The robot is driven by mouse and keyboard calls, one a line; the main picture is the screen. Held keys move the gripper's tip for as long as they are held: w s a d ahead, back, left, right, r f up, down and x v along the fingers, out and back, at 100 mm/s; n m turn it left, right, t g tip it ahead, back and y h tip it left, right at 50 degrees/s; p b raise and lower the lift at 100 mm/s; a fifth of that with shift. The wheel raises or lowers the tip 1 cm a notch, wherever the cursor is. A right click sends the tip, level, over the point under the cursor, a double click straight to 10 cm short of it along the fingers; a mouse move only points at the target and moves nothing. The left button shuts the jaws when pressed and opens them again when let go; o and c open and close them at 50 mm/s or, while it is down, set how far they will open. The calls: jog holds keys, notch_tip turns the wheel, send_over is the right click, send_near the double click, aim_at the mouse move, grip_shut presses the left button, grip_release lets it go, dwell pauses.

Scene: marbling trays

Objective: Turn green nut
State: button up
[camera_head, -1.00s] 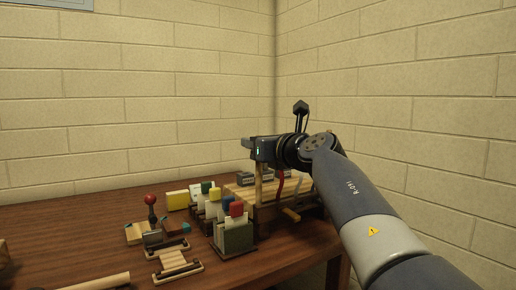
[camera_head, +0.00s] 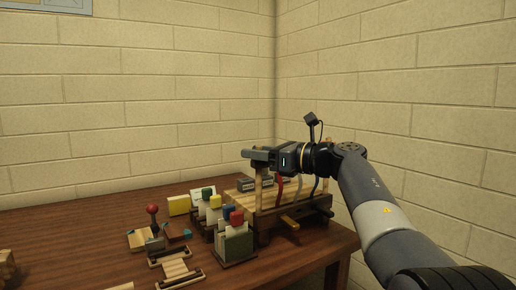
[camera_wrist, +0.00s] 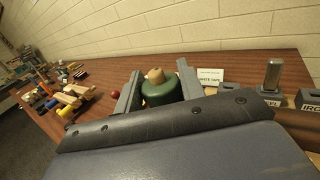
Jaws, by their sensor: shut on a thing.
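The green nut (camera_wrist: 160,93) is a rounded dark green piece around a pale wooden post (camera_wrist: 155,75), whose top sticks up through it. In the wrist view my gripper (camera_wrist: 158,88) has one finger on each side of the nut and is shut on it. In the head view my gripper (camera_head: 252,157) is at the top of an upright wooden post (camera_head: 259,186) at the near left corner of a wooden rack (camera_head: 275,213). The nut is hidden there by the gripper.
Left of the rack stand card bins with coloured blocks (camera_head: 237,245) and a red-knobbed piece (camera_head: 152,210). Grey labelled blocks (camera_wrist: 268,102), one with a metal cylinder (camera_wrist: 272,74), and a white label card (camera_wrist: 210,75) are close right of the gripper. Brick walls rise behind.

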jog(key=shift+d, duration=0.1)
dwell(0.3)
jog(key=o, duration=1)
jog(key=v, duration=1.1)
jog(key=shift+p, duration=0.4)
